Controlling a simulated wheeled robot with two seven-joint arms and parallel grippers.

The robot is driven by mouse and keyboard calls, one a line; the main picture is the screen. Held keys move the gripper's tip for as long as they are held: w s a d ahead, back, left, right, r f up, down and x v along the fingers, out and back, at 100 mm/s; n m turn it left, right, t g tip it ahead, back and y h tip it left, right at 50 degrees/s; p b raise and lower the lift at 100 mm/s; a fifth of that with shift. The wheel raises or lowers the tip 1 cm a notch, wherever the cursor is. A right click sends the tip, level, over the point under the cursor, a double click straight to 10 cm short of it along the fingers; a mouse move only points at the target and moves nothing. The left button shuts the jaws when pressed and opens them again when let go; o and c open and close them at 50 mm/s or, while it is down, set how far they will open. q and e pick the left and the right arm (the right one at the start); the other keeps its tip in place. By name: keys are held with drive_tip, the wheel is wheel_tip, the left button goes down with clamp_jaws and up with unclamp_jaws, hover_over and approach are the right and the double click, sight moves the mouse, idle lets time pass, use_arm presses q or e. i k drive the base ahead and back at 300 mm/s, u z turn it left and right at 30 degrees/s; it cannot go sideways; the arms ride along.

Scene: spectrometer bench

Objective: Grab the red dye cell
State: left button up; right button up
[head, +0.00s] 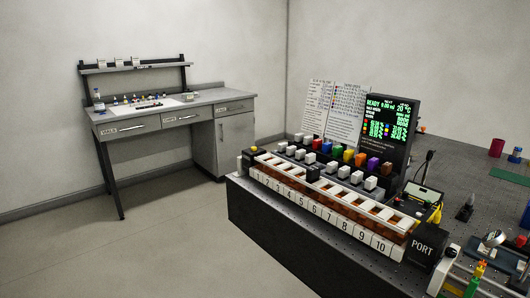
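The red dye cell (317,144) shows as a small block with a red top in the back row of a long rack on the dark bench. It stands between a white-topped cell (307,140) on its left and a blue one (326,147) on its right. Its lower part is hidden by the cells and rack in front. Neither of my grippers is in view.
The rack's numbered front (320,210) ends at a black PORT box (424,244). A lit display (388,130) stands behind the cells. Tools crowd the bench's right side. A grey side desk (220,96) stands at the far left, with open floor between.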

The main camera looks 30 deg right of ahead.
sight(317, 144)
drive_tip(key=u, duration=0.75)
drive_tip(key=i, duration=2.05)
drive_tip(key=z, duration=2.25)
